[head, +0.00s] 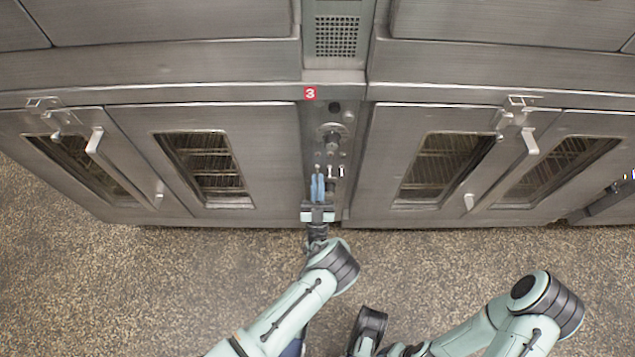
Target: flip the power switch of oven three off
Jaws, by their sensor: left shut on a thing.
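Oven three carries a red label with a white 3 (310,93) above its narrow control panel (312,130). The panel has a round knob (333,138) and a row of small switches low down. My left gripper (317,178) reaches up to the panel's lower left, its blue fingers shut on the leftmost small switch (317,167). The fingers hide most of that switch, so I cannot tell its position. Two other small switches (335,170) stand just right of the fingers. My right arm is at the lower right, away from the panel; its dark end (370,326) is low in the picture, jaws unclear.
Steel oven doors with windows stand left (206,165) and right (443,165) of the panel. Door handles (95,140) and latches (515,115) stick out. A vent grille (337,36) is above. The speckled floor (190,275) in front is clear.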

